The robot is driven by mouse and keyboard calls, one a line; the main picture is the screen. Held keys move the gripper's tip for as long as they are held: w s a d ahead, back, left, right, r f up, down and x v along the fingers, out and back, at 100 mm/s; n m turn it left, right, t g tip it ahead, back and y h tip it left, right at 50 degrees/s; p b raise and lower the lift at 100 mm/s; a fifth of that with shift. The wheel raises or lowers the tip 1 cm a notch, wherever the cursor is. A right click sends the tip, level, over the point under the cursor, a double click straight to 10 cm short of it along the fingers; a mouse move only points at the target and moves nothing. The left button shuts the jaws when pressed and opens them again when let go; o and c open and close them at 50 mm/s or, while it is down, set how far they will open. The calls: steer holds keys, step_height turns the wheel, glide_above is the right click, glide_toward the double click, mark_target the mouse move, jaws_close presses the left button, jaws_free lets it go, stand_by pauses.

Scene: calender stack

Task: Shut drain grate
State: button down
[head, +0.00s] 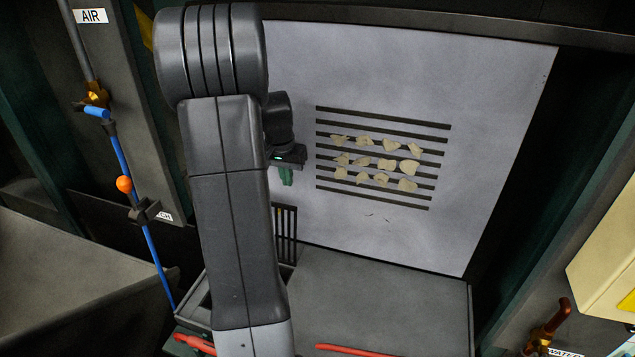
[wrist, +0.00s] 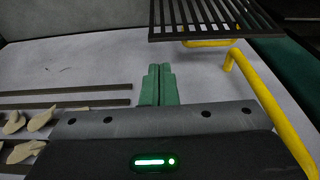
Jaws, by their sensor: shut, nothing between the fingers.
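The drain grate, a dark panel of parallel bars, shows in the wrist view (wrist: 215,18) at the top right. In the head view a dark barred piece (head: 287,222), apparently the same grate, shows below my gripper, largely hidden by my arm. A yellow bent bar (wrist: 262,95) runs beside and under the grate in the wrist view; I cannot tell if it is joined to it. My gripper (head: 287,178) has green fingers, pressed together and empty, over the pale panel. The fingers (wrist: 158,82) appear apart from the grate and bar.
A pale panel (head: 400,60) has dark slots with several beige scraps (head: 388,164) on it, right of my gripper. A grey box top (head: 370,300) with red bars (head: 345,350) lies below. A blue hose (head: 135,195) with an orange ball (head: 124,184) hangs at left.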

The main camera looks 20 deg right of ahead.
step_height(320, 180, down, 10)
steer(key=w+d+p, duration=0.1)
steer(key=w+p, duration=0.1)
steer(key=shift+d+r, duration=0.2)
steer(key=shift+d, duration=0.2)
steer(key=shift+f, duration=0.1)
